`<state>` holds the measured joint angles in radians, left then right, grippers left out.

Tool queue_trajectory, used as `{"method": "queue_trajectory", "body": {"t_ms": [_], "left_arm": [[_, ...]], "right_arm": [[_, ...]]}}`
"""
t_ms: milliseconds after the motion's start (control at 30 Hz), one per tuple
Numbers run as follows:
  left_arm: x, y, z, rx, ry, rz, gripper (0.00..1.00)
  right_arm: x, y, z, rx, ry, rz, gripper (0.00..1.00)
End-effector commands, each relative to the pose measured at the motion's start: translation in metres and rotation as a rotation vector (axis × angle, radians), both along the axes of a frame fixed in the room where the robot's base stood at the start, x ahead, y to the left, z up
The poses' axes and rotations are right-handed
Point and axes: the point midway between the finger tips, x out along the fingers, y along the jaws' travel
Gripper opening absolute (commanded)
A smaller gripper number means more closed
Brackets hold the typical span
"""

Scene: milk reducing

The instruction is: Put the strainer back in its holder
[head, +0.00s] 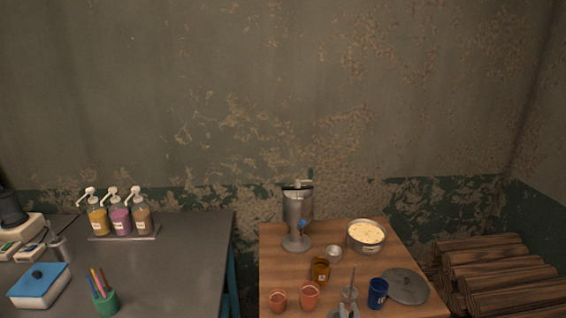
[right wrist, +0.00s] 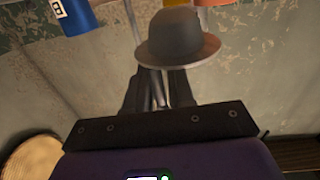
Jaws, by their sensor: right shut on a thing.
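My right gripper (head: 345,311) shows at the bottom edge of the head view, over the front of the wooden table. It is shut on the strainer (head: 350,294), a small grey metal piece with a thin rod beside it rising upward. In the right wrist view the strainer (right wrist: 180,38) appears as a grey rounded bowl with a wide rim, just beyond the fingers of the right gripper (right wrist: 158,88). The exact grip point is hard to see. I cannot tell which thing is the holder. My left gripper is not in view.
A blue cup (head: 377,293) stands close to the right, with a grey lid (head: 405,286) beyond it. Orange cups (head: 310,296) and an amber jar (head: 320,271) stand left. Behind are a small metal cup (head: 334,254), a pot (head: 366,236) and a tall metal dispenser (head: 297,215).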

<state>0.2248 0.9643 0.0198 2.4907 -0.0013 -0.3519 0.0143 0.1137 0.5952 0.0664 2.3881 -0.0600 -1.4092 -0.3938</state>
Motion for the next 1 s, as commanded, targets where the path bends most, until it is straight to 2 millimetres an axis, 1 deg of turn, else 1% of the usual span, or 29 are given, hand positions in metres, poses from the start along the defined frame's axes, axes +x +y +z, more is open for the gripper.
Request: {"method": "queue_trajectory", "body": {"t_ms": [33, 200, 300, 400, 567, 1000], "left_arm": [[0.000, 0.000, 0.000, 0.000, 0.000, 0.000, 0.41], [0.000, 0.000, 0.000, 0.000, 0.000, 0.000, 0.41], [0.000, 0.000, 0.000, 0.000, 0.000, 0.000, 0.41], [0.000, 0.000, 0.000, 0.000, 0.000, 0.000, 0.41], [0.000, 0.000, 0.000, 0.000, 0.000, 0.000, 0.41], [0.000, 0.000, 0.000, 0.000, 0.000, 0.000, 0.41]], "right_arm": [[-0.005, 0.000, -0.017, -0.002, 0.011, 0.001, 0.00], [-0.026, 0.000, -0.059, -0.003, 0.010, 0.001, 0.00], [-0.038, 0.001, -0.077, 0.000, 0.008, 0.001, 0.00], [-0.046, 0.001, -0.087, 0.004, 0.005, 0.001, 0.00], [-0.051, 0.000, -0.093, 0.009, 0.000, -0.002, 0.00], [-0.051, 0.000, -0.092, 0.008, 0.000, -0.003, 0.00]]}}
